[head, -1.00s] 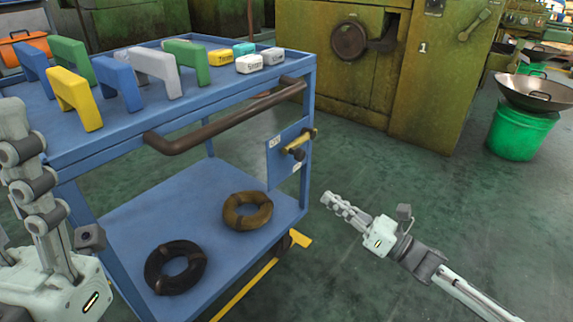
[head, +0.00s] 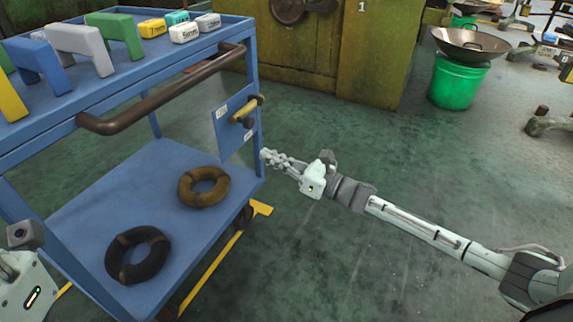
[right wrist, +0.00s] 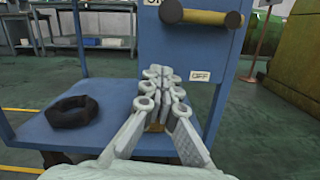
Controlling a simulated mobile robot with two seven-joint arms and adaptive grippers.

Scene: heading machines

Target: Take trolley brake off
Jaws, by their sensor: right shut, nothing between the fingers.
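The blue trolley (head: 130,185) stands at the left. On its end panel (head: 225,135) is the brake lever (head: 246,108), yellow with dark ends; it also shows in the right wrist view (right wrist: 205,17), lying roughly horizontal. An OFF label (right wrist: 200,76) is below it, and an ON label (right wrist: 153,2) is at the top edge. My right gripper (head: 267,156) is shut and empty, just below the lever panel and apart from the lever; it also shows in the right wrist view (right wrist: 160,78). My left gripper (head: 12,268) is cut off at the left edge; its fingertips are hidden.
Two coils, brown (head: 203,187) and black (head: 138,255), lie on the lower shelf. A brown push handle (head: 165,92) juts from the trolley. Coloured blocks stand on top. A green bucket with a pan (head: 458,80) is at the back right. The floor between is clear.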

